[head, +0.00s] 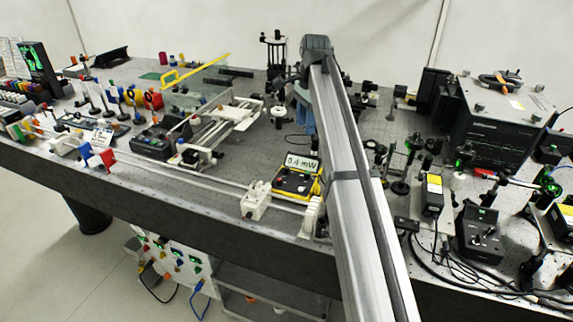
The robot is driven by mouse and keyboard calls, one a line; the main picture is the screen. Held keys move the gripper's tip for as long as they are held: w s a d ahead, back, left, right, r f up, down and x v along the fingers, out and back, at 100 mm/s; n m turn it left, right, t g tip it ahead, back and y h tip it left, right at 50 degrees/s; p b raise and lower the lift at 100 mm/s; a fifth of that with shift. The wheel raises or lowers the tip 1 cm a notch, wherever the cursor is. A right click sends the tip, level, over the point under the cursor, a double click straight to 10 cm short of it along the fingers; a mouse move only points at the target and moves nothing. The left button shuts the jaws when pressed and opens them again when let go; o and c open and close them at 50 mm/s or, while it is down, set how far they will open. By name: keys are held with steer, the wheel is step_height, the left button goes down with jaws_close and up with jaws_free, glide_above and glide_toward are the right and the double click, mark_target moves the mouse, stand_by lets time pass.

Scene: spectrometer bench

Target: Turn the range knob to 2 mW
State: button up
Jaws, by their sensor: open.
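The power meter (297,180) is a yellow-edged box with a dark face, on the bench near its front edge, left of my arm. Its display (302,163) reads 0.4 mW. Small controls show on the face below the display, but the range knob's pointer and markings are too small to read. My gripper (302,118) seems to hang below the far end of my arm, among dark and blue parts behind the meter. It is small and partly hidden by my arm, its fingertips are not clear, and it appears apart from the meter.
A white block (256,202) stands left of the meter, and another white mount (312,216) stands at its front right. A rail assembly (222,122) lies behind to the left. A black controller (478,235) and cables lie to the right. Several posts crowd the back.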

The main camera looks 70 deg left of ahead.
steer(key=n, duration=0.2)
glide_toward(286, 168)
steer(key=shift+t, duration=0.4)
steer(key=f, duration=0.8)
steer(key=shift+s+a+f, duration=0.15)
steer(key=shift+s+f, duration=0.1)
steer(key=shift+s, duration=0.05)
steer(key=shift+c, duration=0.3)
jaws_close()
